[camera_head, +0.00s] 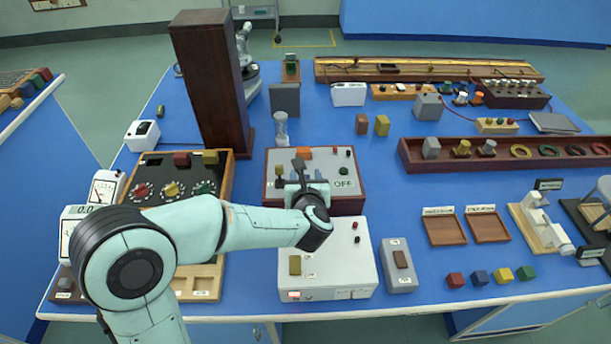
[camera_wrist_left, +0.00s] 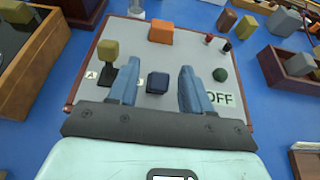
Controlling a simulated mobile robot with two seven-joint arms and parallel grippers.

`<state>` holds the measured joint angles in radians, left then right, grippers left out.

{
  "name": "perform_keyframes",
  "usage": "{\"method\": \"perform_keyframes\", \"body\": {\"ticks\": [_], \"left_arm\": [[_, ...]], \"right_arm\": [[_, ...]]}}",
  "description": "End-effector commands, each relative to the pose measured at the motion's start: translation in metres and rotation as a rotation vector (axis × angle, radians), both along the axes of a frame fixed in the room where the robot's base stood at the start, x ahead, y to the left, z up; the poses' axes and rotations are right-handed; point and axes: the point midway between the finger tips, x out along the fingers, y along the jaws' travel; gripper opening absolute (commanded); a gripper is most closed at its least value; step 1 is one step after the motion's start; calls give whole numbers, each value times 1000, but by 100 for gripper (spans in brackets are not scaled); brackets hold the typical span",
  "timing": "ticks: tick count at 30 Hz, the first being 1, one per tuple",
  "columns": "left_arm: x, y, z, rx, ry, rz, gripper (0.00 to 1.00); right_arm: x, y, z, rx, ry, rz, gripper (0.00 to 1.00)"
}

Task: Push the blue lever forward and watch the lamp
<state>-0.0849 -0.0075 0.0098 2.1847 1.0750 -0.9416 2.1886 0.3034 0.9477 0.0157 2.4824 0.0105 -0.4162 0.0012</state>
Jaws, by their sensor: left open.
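The panel box (camera_head: 347,156) has a grey top and reddish-brown sides. On its top, a dark blue block, the blue lever's cap (camera_wrist_left: 157,83), shows in the left wrist view between the fingers of my left gripper (camera_wrist_left: 159,66). The gripper is open, with a finger on either side of the cap and visible gaps; contact is not visible. In the head view my left gripper (camera_head: 308,174) reaches over the box and hides the cap. A dark green dome (camera_wrist_left: 220,74), perhaps the lamp, sits by an "OFF" label (camera_wrist_left: 222,99). My right gripper is not in view.
A yellow-topped lever (camera_wrist_left: 108,52) stands left of the blue cap, and an orange block (camera_wrist_left: 160,32) behind it. A white box (camera_head: 335,262) is in front of the panel box. A tall dark wooden box (camera_head: 210,85) stands behind left. Open blue table lies right.

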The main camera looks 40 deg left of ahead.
Motion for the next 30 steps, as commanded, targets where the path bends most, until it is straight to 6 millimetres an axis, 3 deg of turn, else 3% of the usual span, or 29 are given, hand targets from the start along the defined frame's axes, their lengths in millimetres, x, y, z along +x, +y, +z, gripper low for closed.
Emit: {"method": "perform_keyframes", "body": {"ticks": [12,13,17,18,25,30], "left_arm": [[8,6,-4,0,0,-1,49],[8,6,-4,0,0,-1,46],[8,6,-4,0,0,-1,3],[8,6,-4,0,0,-1,0],[8,6,-3,-7,8,-1,0],[10,9,1,-41,48,0,0]], "right_arm": [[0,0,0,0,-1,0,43],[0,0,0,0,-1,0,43],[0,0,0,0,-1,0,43],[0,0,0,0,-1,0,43],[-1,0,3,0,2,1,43],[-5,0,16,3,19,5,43]]}}
